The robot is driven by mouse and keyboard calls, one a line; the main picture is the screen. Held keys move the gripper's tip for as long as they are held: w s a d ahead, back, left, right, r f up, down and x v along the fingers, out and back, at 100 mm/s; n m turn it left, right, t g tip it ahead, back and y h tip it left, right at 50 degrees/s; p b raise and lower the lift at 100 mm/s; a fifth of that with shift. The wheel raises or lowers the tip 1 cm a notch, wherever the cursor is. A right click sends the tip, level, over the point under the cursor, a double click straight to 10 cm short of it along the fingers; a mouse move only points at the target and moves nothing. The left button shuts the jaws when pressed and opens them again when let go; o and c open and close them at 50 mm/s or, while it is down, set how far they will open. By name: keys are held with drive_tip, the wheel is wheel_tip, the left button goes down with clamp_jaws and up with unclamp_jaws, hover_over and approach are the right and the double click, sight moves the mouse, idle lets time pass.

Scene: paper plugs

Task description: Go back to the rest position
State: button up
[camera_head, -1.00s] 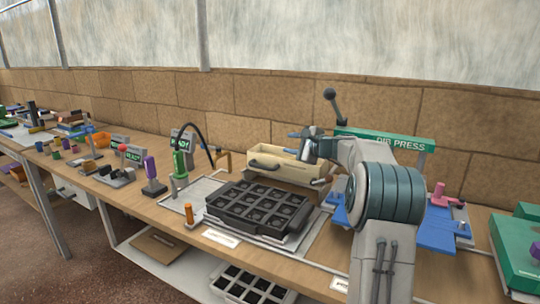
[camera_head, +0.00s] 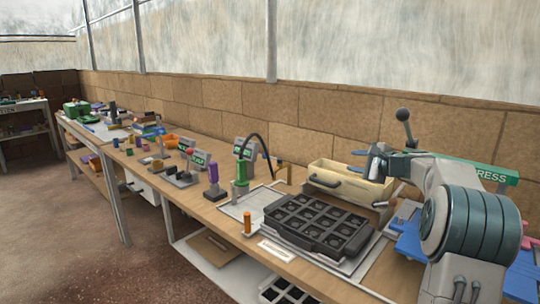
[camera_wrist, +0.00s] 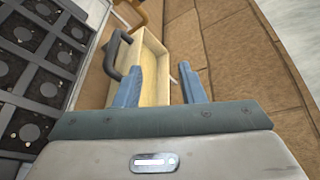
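My gripper (camera_wrist: 160,85) is in the wrist view with its two blue fingers apart and nothing between them. In the head view my gripper (camera_head: 371,160) is at the right, raised over the bench beside a cream open box (camera_head: 345,186) with a dark handle. In the wrist view the cream box (camera_wrist: 155,62) lies beyond and below the fingers, and I see no contact. My arm is bent, with its grey-teal joint at the right edge of the head view.
A black tray with round pockets (camera_head: 318,222) lies on the wooden bench (camera_head: 205,208). A green tool (camera_head: 241,180) with a black cable and a purple-handled tool (camera_head: 213,177) stand left of it. A blue press (camera_head: 411,238) is partly hidden behind my arm. The floor at left is clear.

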drive_tip(key=s+a+r+n+g+h+p, duration=0.15)
drive_tip(key=s+a+n+g+p, duration=0.65)
drive_tip(key=s+a, duration=1.1)
drive_tip(key=s+f+n+g+h+p, duration=0.2)
drive_tip(key=s+n+h+p, duration=0.3)
drive_tip(key=s, duration=2)
drive_tip(key=n+p, duration=0.1)
drive_tip(key=n, duration=0.4)
drive_tip(key=shift+a+n+g+p, duration=0.3)
drive_tip(key=shift+g+p, duration=0.1)
drive_tip(key=shift+s, duration=0.1)
